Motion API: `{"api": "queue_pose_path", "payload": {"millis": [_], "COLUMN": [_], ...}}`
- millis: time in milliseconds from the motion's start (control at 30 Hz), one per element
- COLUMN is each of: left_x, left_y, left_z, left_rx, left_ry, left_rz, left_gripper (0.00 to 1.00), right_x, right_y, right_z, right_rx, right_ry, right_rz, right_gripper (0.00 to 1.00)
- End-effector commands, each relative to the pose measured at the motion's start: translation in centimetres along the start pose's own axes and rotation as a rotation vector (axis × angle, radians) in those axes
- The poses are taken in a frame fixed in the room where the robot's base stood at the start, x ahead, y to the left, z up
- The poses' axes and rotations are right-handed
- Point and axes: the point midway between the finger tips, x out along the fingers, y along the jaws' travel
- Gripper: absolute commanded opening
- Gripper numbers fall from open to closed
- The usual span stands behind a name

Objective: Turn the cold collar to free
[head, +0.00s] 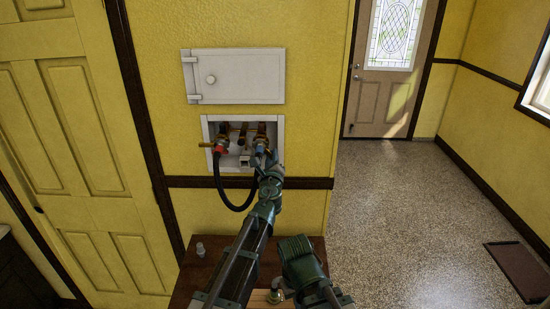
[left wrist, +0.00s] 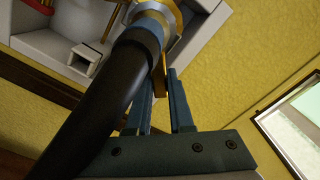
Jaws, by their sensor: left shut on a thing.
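The cold collar (head: 260,140) is the blue one on the right side of the recessed white valve box. In the left wrist view the blue collar (left wrist: 146,36) sits below a brass fitting, with a black hose running down from it. My left gripper (head: 266,163) is at this collar, below it. In the left wrist view its fingers (left wrist: 160,100) are closed around a narrow brass tab (left wrist: 161,76) beside the collar. The hose hides part of the left finger.
A red collar (head: 221,146) with a looping black hose (head: 226,197) is at the box's left. The white valve box (head: 206,132) has an open door (head: 240,90) above it. A brown table (head: 190,272) below carries a small clear object (head: 200,248). Open floor (head: 390,220) lies right.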

Motion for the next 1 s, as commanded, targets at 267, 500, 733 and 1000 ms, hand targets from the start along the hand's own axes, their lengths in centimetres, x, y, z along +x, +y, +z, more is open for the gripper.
{"api": "queue_pose_path", "payload": {"millis": [267,500,733,1000], "left_x": [-0.1,-0.1,-0.1,-0.1], "left_y": [1.6,2.7,3.3,3.7], "left_z": [0.1,0.6,1.0,1.3], "left_rx": [0.259,0.46,0.601,0.693], "left_ry": [0.001,0.001,0.0,0.0], "left_rz": [0.0,0.0,-0.001,-0.001], "left_gripper": [0.0,0.0,0.0,0.0], "right_x": [1.0,1.3,1.4,1.4], "right_y": [-0.1,-0.1,-0.1,-0.1], "right_z": [-0.1,-0.1,-0.1,-0.1], "right_rx": [-0.002,-0.003,-0.003,-0.003], "right_ry": [0.0,0.0,0.0,0.0], "right_rz": [0.0,0.001,0.001,0.001], "right_gripper": [0.0,0.0,0.0,0.0]}}
